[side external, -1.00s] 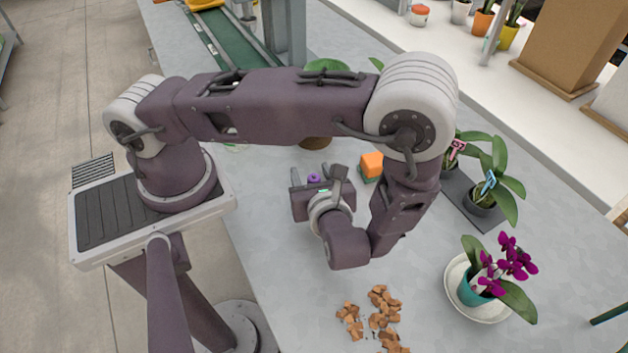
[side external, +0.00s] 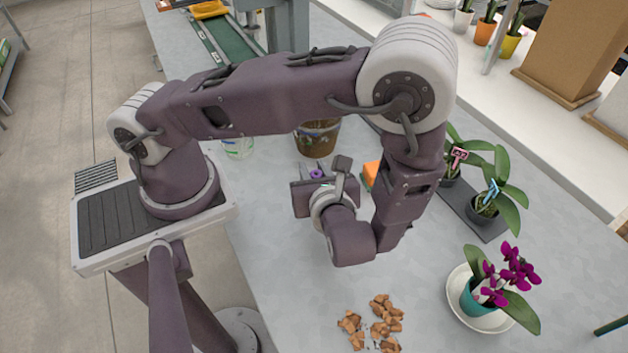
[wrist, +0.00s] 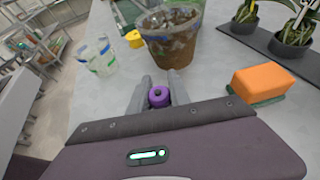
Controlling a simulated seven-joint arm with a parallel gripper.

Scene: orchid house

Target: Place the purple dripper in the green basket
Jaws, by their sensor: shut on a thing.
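The purple dripper (wrist: 158,97) is a small ring-shaped piece with a dark hole on top. My gripper (wrist: 161,88) is shut on it, one grey finger on each side. The dripper also shows as a small purple spot in the side external view (side external: 316,173), between the fingers of my gripper (side external: 318,172) over the grey table. Its height above the table is hard to tell. I cannot make out a green basket in either view.
A brown-filled pot (wrist: 172,40) stands ahead of my gripper, with a clear green-banded cup (wrist: 97,57) left and a small yellow piece (wrist: 134,39) between. An orange block (wrist: 262,82) lies right. Potted orchids (side external: 484,210) and bark chips (side external: 372,322) are on the table.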

